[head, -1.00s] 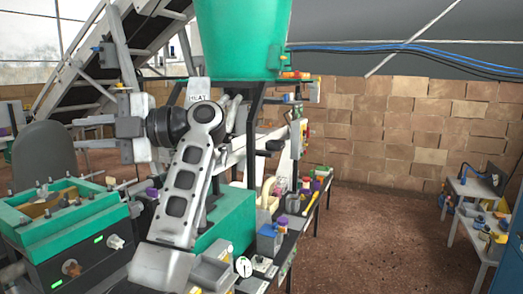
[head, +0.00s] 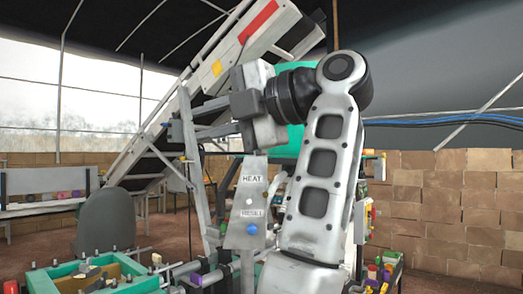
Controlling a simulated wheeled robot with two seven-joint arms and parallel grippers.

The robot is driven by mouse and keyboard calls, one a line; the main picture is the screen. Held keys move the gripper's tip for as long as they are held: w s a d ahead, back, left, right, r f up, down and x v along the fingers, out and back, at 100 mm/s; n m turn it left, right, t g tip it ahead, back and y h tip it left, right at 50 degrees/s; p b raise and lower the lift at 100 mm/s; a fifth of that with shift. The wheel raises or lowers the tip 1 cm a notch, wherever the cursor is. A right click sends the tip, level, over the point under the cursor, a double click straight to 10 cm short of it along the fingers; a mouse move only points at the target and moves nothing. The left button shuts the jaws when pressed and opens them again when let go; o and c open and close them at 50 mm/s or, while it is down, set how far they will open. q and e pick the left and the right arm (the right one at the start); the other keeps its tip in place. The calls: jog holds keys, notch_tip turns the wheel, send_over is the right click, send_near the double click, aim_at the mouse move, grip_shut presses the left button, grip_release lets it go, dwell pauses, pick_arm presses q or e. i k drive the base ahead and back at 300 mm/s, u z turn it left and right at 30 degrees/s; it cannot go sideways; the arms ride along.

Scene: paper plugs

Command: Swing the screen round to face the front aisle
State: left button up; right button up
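I cannot make out for certain which thing is the screen. A dark grey rounded panel (head: 105,222) stands at the lower left in the head view, its broad plain side showing; it may be a chair back. A grey upright panel (head: 250,205) marked HEAT, with a blue knob, stands near the middle.
A sloping conveyor (head: 180,115) rises behind my gripper. A green bin (head: 290,143) is partly hidden by my arm. A green-topped bench unit (head: 140,284) fills the lower left. A brick wall (head: 450,200) and a blue cable (head: 450,120) are at the right.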

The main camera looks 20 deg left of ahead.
aim_at(253, 175)
jog(key=i, duration=1.7)
jog(key=z, duration=0.15)
